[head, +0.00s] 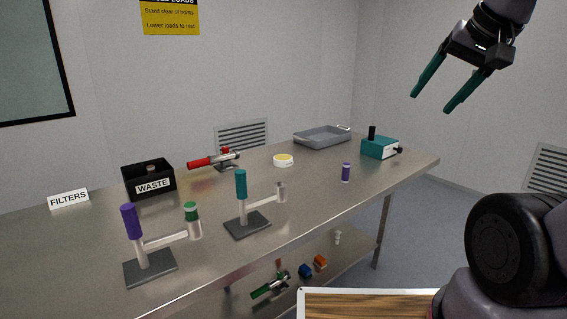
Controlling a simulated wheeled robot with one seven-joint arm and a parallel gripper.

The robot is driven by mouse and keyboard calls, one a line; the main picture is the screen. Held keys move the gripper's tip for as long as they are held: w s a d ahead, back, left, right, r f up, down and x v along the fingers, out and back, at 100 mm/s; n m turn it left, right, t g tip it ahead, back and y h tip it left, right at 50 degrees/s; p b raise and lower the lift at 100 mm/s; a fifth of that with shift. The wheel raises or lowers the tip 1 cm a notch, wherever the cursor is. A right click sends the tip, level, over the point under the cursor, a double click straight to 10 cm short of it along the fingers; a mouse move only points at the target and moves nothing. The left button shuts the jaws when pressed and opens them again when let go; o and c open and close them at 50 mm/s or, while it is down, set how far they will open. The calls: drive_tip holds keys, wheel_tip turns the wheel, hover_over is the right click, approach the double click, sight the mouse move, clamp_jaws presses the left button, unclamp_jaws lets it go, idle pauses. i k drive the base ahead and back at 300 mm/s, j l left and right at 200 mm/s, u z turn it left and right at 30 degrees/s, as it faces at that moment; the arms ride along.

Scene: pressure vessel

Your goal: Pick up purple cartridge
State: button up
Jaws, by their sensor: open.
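A small purple cartridge (346,173) with a pale band near its base stands upright on the steel bench (310,205), toward its right part near the front edge. My gripper (429,104) is in the air at the upper right, above and to the right of the cartridge, well apart from it. Its two teal fingers are spread and nothing is between them. A larger purple cylinder (130,222) tops a post on a dark base at the front left of the bench.
A teal box (380,148) stands right of the cartridge, and a grey tray (322,138) lies behind. A yellow-topped white disc (283,160), a stand with a teal cylinder (241,184), a red-handled valve (214,160) and a WASTE box (148,180) stand leftward. Bench around the cartridge is clear.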

sight(346, 165)
drive_tip(key=i+l+u, duration=0.2)
drive_tip(key=i+u, duration=0.15)
drive_tip(key=i+l+u, duration=0.35)
drive_tip(key=i, duration=0.1)
